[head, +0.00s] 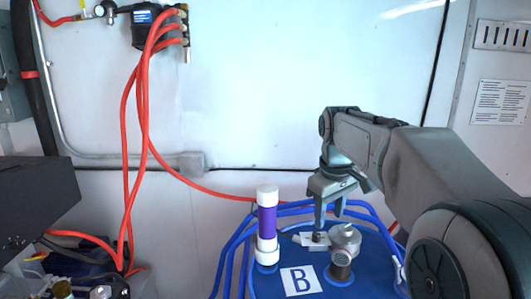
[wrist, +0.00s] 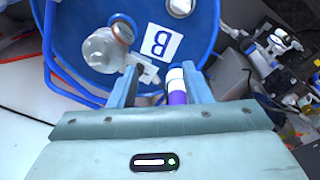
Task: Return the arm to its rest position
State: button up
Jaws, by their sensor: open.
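My gripper (head: 329,218) is open at the end of my arm, pointing down over the top of a blue drum (head: 375,270). In the head view its fingertips are just above a small light valve handle (head: 311,239) beside a metal fitting (head: 344,240). Whether they touch the handle, I cannot tell. In the wrist view the open fingers (wrist: 164,82) show in front of the drum's lid (wrist: 72,30). The handle (wrist: 146,70) lies by the left finger, and nothing is visibly held.
A purple and white tube (head: 267,222) stands on the drum, left of my gripper. Blue rails (head: 231,246) surround the drum, which bears a "B" label (head: 301,280). Red hoses (head: 140,130) hang from a wall unit (head: 152,27). Open space lies before the white wall (head: 270,90).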

jog(key=s+f+m+t, duration=0.1)
jog(key=s+f+m, duration=0.2)
jog(key=s+f, duration=0.3)
jog(key=s+f+m+t, duration=0.1)
jog(key=s+f+m, duration=0.2)
jog(key=s, duration=1.2)
notch_tip(320, 180, down, 3)
jog(key=shift+s+d+m, duration=0.15)
jog(key=shift+s+m, duration=0.15)
